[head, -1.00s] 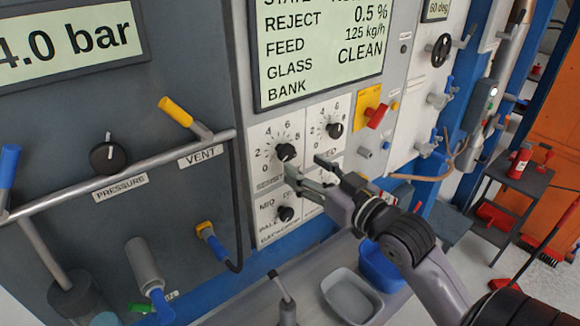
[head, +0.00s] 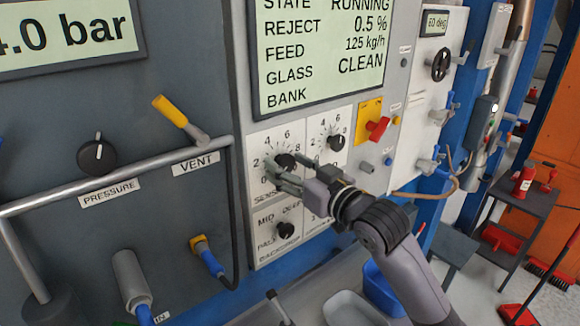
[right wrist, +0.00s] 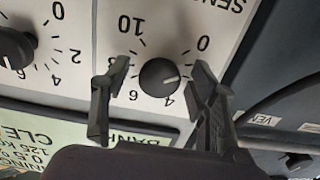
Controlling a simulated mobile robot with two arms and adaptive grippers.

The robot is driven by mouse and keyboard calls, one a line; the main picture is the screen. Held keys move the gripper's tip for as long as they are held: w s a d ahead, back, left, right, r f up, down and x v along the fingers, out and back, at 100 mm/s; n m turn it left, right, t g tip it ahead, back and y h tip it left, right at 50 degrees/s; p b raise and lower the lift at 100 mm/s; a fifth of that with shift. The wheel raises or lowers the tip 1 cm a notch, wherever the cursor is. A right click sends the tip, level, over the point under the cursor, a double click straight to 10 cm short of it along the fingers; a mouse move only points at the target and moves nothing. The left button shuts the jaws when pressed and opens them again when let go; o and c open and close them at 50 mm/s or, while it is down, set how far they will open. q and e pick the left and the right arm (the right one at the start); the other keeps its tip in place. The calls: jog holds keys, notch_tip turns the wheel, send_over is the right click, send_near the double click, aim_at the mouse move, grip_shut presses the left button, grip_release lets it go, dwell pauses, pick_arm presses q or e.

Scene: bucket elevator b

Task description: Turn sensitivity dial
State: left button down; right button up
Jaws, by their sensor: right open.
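The sensitivity dial (head: 284,162) is a round black knob on a white scale plate, below the display. In the right wrist view the dial (right wrist: 159,78) shows upside down, its white pointer mark close to the 4. My right gripper (head: 288,172) is at the dial, with its fingers open. In the right wrist view the open fingers of my right gripper (right wrist: 154,88) stand on either side of the knob, with a visible gap to each side. Contact with the knob does not show. My left gripper is not in view.
The feed dial (head: 335,142) is close on the right, and the backdrop dial (head: 285,230) is below. A red knob on a yellow plate (head: 377,128) is further right. The vent's yellow lever (head: 170,110) and a grey pipe (head: 110,178) are to the left.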

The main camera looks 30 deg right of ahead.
jog(key=shift+c, duration=0.6)
jog(key=c, duration=1)
jog(key=shift+c, duration=0.2)
jog(key=m+p, duration=0.4)
jog(key=p, duration=0.1)
jog(key=shift+r, duration=0.2)
jog(key=shift+f+m+p, duration=0.1)
jog(key=shift+m+p, duration=1.8)
jog(key=shift+m, duration=0.1)
jog(key=shift+a, duration=0.1)
